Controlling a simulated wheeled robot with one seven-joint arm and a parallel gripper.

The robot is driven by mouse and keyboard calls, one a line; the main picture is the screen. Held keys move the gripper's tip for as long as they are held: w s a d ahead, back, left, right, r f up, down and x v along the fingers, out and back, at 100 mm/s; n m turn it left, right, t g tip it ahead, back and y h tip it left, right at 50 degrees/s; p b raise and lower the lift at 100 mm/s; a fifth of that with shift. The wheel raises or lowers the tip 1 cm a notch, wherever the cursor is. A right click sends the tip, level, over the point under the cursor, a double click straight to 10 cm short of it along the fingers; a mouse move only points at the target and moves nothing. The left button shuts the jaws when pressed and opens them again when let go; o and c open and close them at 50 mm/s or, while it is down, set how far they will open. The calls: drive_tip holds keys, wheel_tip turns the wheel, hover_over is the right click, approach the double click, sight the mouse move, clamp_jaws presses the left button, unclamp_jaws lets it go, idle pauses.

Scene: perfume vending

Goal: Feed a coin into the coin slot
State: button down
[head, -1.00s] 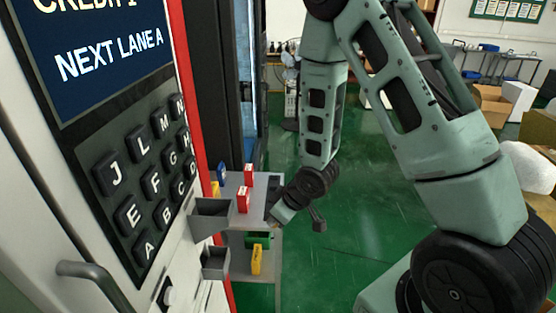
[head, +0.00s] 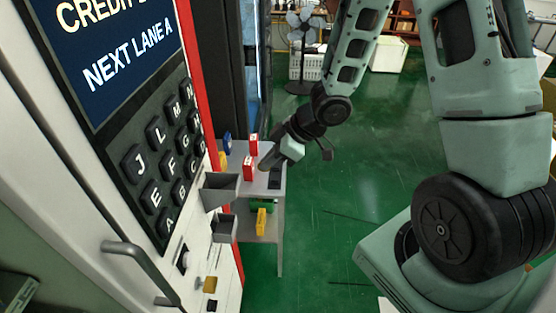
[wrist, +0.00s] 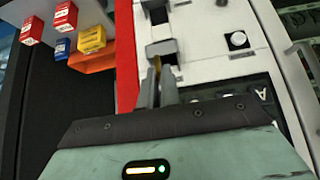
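My gripper (head: 264,166) is to the right of the vending machine's front, near two grey bins. In the wrist view, the gripper's two fingers (wrist: 157,90) are close together with a thin gold-brown sliver, seemingly the coin (wrist: 157,63) edge-on, between their tips. The coin cannot be made out in the head view. Beyond the fingertips is the upper grey bin (wrist: 161,47), which shows in the head view (head: 220,188) too. I cannot tell which is the coin slot.
The keypad (head: 165,160) and screen (head: 105,50) are at left, above a grey handle (head: 140,262). The lower grey bin (head: 223,227) is below the upper one. A shelf stand (head: 268,183) holds red, blue and yellow boxes. Green floor (head: 370,190) is open at right.

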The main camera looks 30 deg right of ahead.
drive_tip(key=shift+w+a+f+b, duration=0.9)
drive_tip(key=shift+w+a, duration=0.15)
drive_tip(key=shift+a, duration=0.4)
drive_tip(key=shift+w+a+f+b, duration=0.85)
drive_tip(key=shift+w+a, duration=0.15)
drive_tip(key=shift+a, duration=0.45)
drive_tip(key=shift+w+a+f+b, duration=0.85)
drive_tip(key=shift+w+a, duration=0.2)
drive_tip(key=shift+a, duration=0.4)
drive_tip(key=c, duration=1.6)
unclamp_jaws()
drive_tip(key=shift+o, duration=0.3)
